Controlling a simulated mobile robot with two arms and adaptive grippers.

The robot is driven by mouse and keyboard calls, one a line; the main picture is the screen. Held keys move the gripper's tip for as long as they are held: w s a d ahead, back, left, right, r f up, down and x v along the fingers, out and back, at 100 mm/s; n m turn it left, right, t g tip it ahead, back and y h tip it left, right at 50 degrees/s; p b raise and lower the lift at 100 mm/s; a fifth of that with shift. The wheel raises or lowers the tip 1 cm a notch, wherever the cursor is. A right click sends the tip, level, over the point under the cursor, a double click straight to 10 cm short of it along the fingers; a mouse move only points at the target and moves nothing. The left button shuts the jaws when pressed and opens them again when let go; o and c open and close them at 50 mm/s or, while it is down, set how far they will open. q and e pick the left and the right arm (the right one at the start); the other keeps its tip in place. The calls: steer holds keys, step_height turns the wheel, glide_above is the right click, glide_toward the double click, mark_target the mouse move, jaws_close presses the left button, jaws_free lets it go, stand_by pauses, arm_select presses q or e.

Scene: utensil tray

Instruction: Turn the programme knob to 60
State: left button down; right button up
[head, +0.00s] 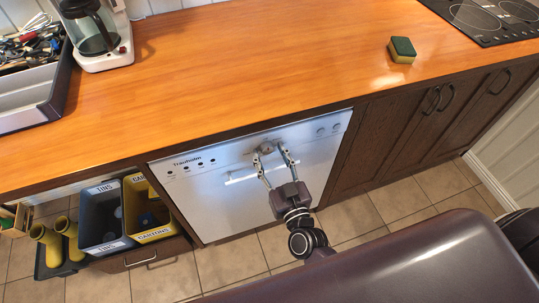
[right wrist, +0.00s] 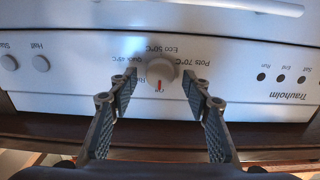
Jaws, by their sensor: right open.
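The white dishwasher (head: 220,200) has a programme knob (head: 266,148) on its front panel. In the right wrist view, upside down, the round knob (right wrist: 160,68) has a red mark towards a small label at the picture's bottom side that seems to read off. I read Quick 45°C, Eco 50°C and Pots 70°C around it; a label starting "Ri" is partly hidden by a finger. I cannot make out a 60. My right gripper (head: 269,152) is open, its fingertips (right wrist: 160,82) on either side of the knob with gaps showing. My left gripper is not in view.
The dishwasher's bar handle (head: 240,179) runs below the knob. Round buttons (right wrist: 10,62) and small indicators (right wrist: 281,78) lie along the panel. A wooden worktop (head: 230,70) is above, with a sponge (head: 402,50) and coffee maker (head: 97,35). Tins and cartons bins (head: 88,250) stand left.

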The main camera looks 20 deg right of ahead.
steer(key=shift+w, duration=0.15)
steer(key=shift+c, duration=0.7)
steer(key=c, duration=1)
steer(key=shift+m, duration=0.3)
steer(key=m+p, duration=0.1)
steer(key=m, duration=0.4)
steer(key=shift+d, duration=0.1)
steer(key=m, duration=0.6)
steer(key=shift+f, duration=0.2)
